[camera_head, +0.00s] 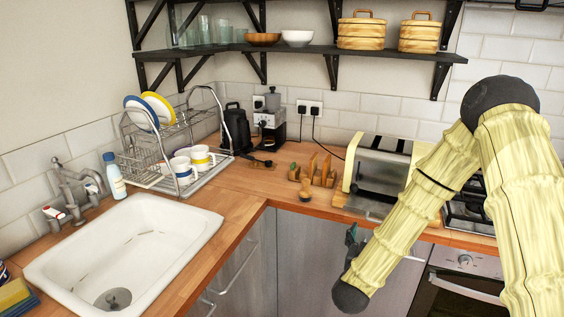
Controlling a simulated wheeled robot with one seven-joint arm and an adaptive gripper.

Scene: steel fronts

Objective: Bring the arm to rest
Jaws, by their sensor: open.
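My arm, yellow and ribbed with dark joints, comes in from the right side of the head view, bends at a dark elbow near the stove, and reaches down to the left. My gripper (352,240) shows only in small part as a dark shape beside the dark lower joint, in front of the steel cabinet fronts and just below the counter edge. Most of it is hidden behind my arm. No object shows in it.
The wooden counter (236,183) holds a toaster (378,170), a wooden rack (318,172) and a dish rack (150,160). A white sink (130,250) is at left. An oven (465,285) and hob (462,208) lie behind my arm. Shelves (295,48) hang above.

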